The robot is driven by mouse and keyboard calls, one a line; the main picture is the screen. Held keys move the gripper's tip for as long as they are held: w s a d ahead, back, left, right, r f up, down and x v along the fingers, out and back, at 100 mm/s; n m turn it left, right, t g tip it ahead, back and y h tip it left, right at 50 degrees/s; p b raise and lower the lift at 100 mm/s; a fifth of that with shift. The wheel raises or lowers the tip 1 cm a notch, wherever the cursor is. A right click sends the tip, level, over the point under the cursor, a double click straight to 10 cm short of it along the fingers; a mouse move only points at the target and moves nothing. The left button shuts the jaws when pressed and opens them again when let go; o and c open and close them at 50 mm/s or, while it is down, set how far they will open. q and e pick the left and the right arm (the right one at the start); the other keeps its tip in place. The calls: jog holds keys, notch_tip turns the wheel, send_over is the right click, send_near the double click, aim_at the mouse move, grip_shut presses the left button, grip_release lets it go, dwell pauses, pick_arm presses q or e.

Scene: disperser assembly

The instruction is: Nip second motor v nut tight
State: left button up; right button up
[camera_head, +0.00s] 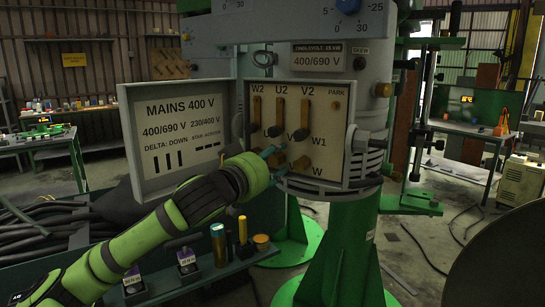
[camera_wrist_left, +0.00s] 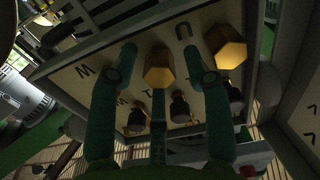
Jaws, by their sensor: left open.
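The motor terminal box (camera_head: 322,120) stands open, with W2, U2 and V2 marked along its top row. My left gripper (camera_head: 275,155) is at the lower left of its board and hides part of the lower row. In the left wrist view, my left gripper (camera_wrist_left: 158,62) is open. A brass hex nut (camera_wrist_left: 159,70) shows between its spread fingers; I cannot tell whether they touch it. A second brass nut (camera_wrist_left: 229,50) is just right of the right finger, near a U mark. Which nut is V is unclear. My right gripper is not in view.
The box's open lid (camera_head: 180,130), with MAINS 400 V printed on it, is left of the board. Thick black cables (camera_head: 45,232) lie at the left. A shelf with small containers (camera_head: 218,245) is below my left arm. A green pedestal (camera_head: 345,245) is under the box.

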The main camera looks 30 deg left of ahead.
pick_arm(q)
grip_shut()
